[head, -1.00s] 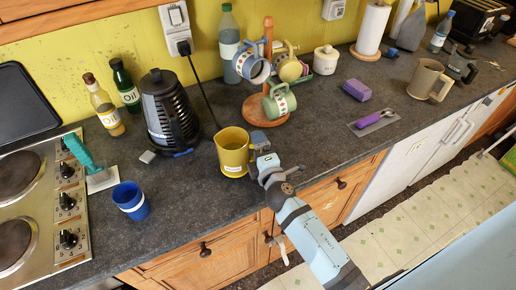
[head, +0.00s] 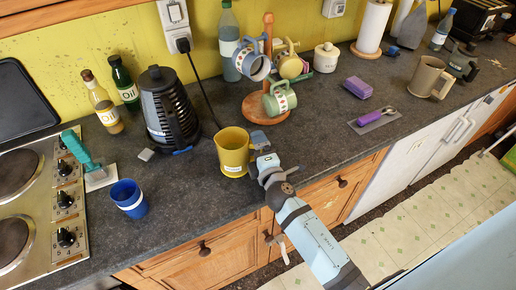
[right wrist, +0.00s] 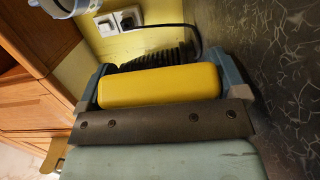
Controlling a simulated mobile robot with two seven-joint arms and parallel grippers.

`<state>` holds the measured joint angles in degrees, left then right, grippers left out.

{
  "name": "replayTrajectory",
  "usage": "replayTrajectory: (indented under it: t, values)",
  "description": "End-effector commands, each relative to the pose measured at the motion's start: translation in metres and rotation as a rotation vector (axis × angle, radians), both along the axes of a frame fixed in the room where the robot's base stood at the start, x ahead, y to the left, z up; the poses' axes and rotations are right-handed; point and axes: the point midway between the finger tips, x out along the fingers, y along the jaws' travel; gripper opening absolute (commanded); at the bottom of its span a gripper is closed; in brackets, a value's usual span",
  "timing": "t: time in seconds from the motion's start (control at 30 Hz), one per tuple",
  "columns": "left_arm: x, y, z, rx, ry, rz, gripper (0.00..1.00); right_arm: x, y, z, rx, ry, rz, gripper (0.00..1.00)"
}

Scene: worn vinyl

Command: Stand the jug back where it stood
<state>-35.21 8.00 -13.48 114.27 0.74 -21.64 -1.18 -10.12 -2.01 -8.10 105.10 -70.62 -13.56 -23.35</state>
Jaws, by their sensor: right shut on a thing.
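The yellow jug (head: 233,152) with a white label is upright at the front of the dark worktop, right of the kettle. I cannot tell whether its base touches the worktop. My right gripper (head: 258,162) reaches in from the lower right and is shut on the jug's right side. In the right wrist view, a yellow part of the jug (right wrist: 160,86) fills the space between the two blue-grey fingers. The rest of the jug is hidden there. My left gripper is not in view.
The black kettle (head: 168,112) stands left of the jug, a wooden mug tree (head: 268,106) behind it to the right. A blue cup (head: 129,197) is at the front left, near the hob (head: 30,205). Bare worktop lies between cup and jug. A brown jug (head: 428,78) stands far right.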

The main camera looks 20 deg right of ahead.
Motion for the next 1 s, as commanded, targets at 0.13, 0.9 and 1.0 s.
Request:
replayTrajectory:
  t: [0.13, 0.9, 1.0]
  values:
    - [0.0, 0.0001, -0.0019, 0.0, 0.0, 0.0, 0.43, 0.0002, 0.0001, -0.0008, 0.001, -0.002, 0.0, 0.19]
    - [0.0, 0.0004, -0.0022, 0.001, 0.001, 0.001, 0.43, -0.0005, 0.0, -0.0016, 0.0, 0.0, 0.0, 1.0]
    - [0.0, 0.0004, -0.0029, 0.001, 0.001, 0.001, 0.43, -0.0032, 0.0003, -0.0018, 0.0, 0.0, 0.0, 1.0]
